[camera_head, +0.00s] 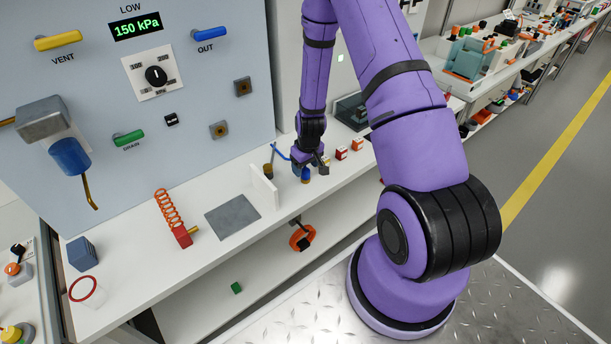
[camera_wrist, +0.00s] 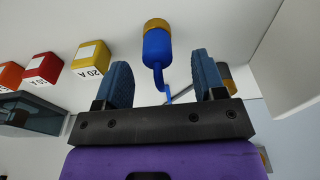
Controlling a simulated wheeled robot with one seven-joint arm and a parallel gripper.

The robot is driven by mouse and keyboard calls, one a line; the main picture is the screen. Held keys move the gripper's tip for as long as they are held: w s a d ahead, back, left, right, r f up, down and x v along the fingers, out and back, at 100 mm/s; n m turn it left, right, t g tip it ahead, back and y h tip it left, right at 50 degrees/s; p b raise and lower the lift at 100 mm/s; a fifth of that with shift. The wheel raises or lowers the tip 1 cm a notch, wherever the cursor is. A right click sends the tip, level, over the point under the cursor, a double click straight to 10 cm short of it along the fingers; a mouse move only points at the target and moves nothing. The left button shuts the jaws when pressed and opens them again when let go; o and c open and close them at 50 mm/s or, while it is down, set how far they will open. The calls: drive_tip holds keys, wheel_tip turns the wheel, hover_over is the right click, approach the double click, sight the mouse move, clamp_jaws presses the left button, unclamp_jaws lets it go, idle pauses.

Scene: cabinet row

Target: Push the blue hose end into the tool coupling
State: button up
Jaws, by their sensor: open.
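The blue hose end (camera_wrist: 157,46) is a blue cylinder with a brass-coloured tip, and a thin blue hose runs from it. In the wrist view it lies between and just beyond the fingertips of my gripper (camera_wrist: 160,62), with gaps on both sides. My gripper is open and empty. In the head view, my gripper (camera_head: 312,164) is low over the white bench, and the blue hose end (camera_head: 305,176) is partly hidden under it. A dark and brass cylinder (camera_wrist: 228,78) is partly hidden behind one finger; I cannot tell whether it is the tool coupling.
Orange and red blocks (camera_head: 341,153) stand right of my gripper, near a dark clear-sided box (camera_head: 352,110). A white upright plate (camera_head: 263,185) stands to its left.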

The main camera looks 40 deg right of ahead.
sight(306, 170)
drive_tip(key=shift+w+d+f, duration=0.1)
drive_tip(key=shift+w+f, duration=0.05)
drive_tip(key=shift+f, duration=1.15)
drive_tip(key=shift+w+d+f, duration=0.1)
drive_tip(key=shift+w+f, duration=0.05)
drive_tip(key=shift+f, duration=1.1)
drive_tip(key=c, duration=1)
